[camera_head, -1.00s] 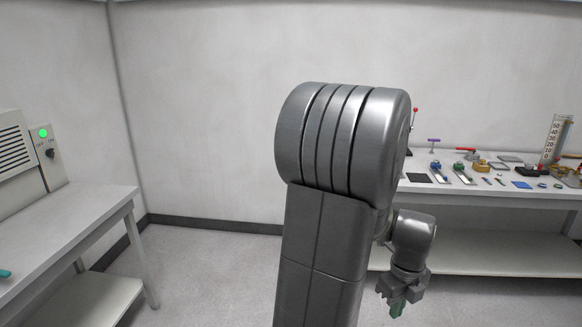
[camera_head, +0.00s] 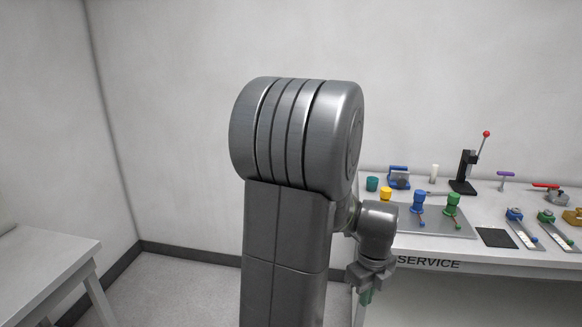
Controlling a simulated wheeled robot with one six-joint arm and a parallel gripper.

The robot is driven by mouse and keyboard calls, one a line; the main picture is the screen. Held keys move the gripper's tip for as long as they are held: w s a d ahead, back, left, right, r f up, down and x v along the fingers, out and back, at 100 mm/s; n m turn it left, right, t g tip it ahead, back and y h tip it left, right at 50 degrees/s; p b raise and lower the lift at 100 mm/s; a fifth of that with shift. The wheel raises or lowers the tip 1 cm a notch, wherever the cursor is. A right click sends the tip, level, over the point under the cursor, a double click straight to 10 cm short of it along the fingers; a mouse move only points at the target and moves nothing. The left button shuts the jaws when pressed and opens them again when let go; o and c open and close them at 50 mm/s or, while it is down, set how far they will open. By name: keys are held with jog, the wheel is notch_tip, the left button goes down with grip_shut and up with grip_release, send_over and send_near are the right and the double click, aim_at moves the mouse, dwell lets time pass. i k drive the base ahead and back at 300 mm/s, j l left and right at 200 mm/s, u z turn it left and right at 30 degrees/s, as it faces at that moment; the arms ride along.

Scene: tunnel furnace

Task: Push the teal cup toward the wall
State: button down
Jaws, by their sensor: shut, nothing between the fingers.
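The teal cup (camera_head: 372,184) stands upright at the back left of the white bench, close to the wall, just right of my arm's column. My gripper (camera_head: 366,297) points down in front of the bench's left front edge, lower than the bench top and well apart from the cup. Its fingers show green at the tips and are shut with nothing between them. The fingertips are small and partly dark in this view.
The white bench (camera_head: 439,266) marked SERVICE holds a grey plate (camera_head: 450,229) with yellow, blue and green knobs in front of the cup. A blue device (camera_head: 399,178), a white cylinder (camera_head: 434,173) and a red-knobbed lever press (camera_head: 466,172) stand along the back. Another table (camera_head: 40,262) is at left.

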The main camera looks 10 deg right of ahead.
aim_at(372, 185)
jog(key=i+j, duration=0.1)
jog(key=i, duration=0.5)
jog(key=i+j+z, duration=0.1)
jog(key=i, duration=0.55)
jog(key=i+j+z, duration=0.1)
jog(key=i, duration=0.5)
jog(key=i+l+z, duration=0.15)
jog(key=i+z, duration=0.65)
jog(key=i+j+z, duration=0.1)
jog(key=i+z, duration=0.3)
